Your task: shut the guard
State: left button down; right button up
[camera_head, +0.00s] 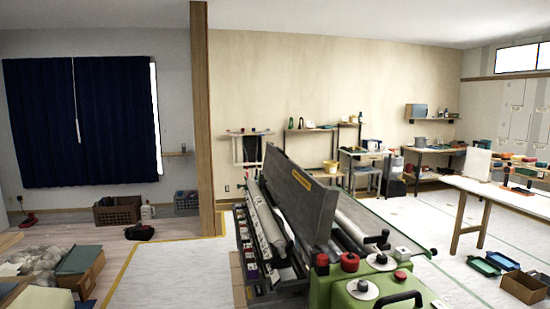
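The wallpaper paster, a machine with a green end housing (330,288), stands in the lower middle of the head view. Its guard seems to be the long dark grey panel (290,196) with a small yellow label. The panel stands raised on edge along the machine's length, so the guard looks open. A pale roller (352,218) shows to its right, and a row of white and dark parts (264,222) to its left. The panel hides part of the machine behind it. Neither of my grippers is in view.
Red knobs (350,262) and a black handle (398,298) stick up from the machine's near end. A wooden post (203,120) rises behind it on the left. A white-topped table (495,190) stands right. Crates and boxes (524,287) lie on the floor at both sides.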

aim_at(312, 206)
jog(key=z, duration=1.5)
jog(key=i+j, duration=0.1)
jog(key=j, duration=0.45)
jog(key=i+j, duration=0.1)
jog(key=j, duration=0.95)
jog(key=i+j, duration=0.15)
jog(key=j, duration=0.35)
jog(key=i+j, duration=0.1)
jog(key=j, duration=0.45)
jog(key=i+j, duration=0.1)
jog(key=j, duration=0.4)
jog(key=i+j, duration=0.1)
jog(key=j, duration=0.45)
